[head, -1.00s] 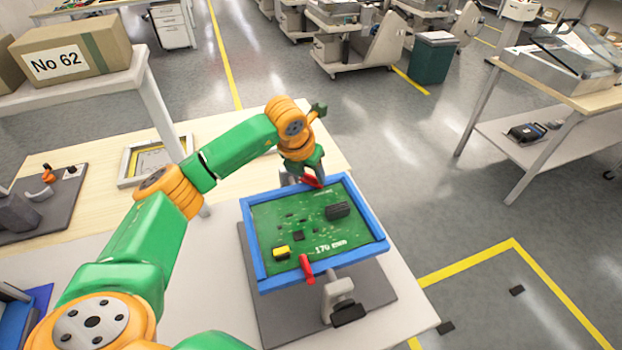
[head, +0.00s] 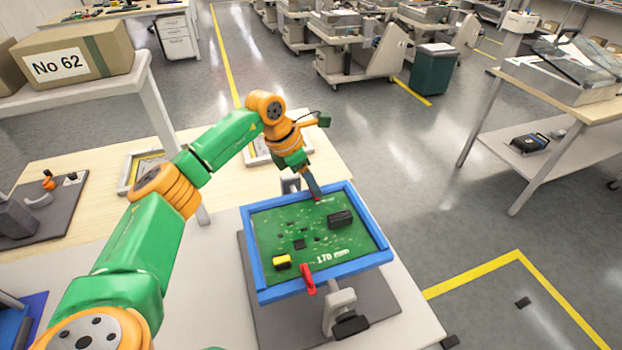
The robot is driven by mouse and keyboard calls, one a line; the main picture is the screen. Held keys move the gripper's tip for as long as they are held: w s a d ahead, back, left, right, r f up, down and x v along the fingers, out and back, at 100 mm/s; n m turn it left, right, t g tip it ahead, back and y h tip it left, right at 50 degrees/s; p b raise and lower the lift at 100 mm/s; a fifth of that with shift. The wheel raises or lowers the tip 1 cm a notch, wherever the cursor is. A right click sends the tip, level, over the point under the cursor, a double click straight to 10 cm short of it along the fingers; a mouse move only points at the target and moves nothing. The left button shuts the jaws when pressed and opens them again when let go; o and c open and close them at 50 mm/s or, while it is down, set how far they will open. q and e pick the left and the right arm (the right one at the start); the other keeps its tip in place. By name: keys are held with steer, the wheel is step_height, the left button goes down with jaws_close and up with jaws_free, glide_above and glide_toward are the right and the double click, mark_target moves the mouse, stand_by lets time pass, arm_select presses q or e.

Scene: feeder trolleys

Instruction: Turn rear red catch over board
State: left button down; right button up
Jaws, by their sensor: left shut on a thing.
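The green circuit board (head: 285,228) lies in a blue frame (head: 382,240) on a stand. The rear red catch (head: 318,199) is mostly hidden by my left gripper; a small red bit shows at the board's rear edge. My left gripper (head: 315,193) reaches down at the frame's rear rail and is shut on this catch. How far the catch lies over the board is hard to tell. The front red catch (head: 307,280) sits on the front rail, lying across it. My right gripper is out of view.
A grey clamp (head: 341,305) stands under the frame's front, on a dark base plate (head: 381,296). A pale picture-like frame (head: 128,172) lies on the wooden table behind left. A box marked No 62 (head: 105,45) sits on a shelf at left.

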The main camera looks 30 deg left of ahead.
mark_target(299, 195)
arm_select(q)
steer(key=shift+m, duration=0.3)
steer(key=shift+c, duration=1.6)
jaws_free()
steer(key=shift+a+r, duration=0.1)
steer(key=shift+r, duration=0.2)
steer(key=b+v, duration=0.1)
steer(key=v, duration=0.5)
steer(key=shift+r+b, duration=0.2)
steer(key=shift+b, duration=0.1)
steer(key=shift+s+a, duration=0.1)
steer(key=shift+a, duration=0.05)
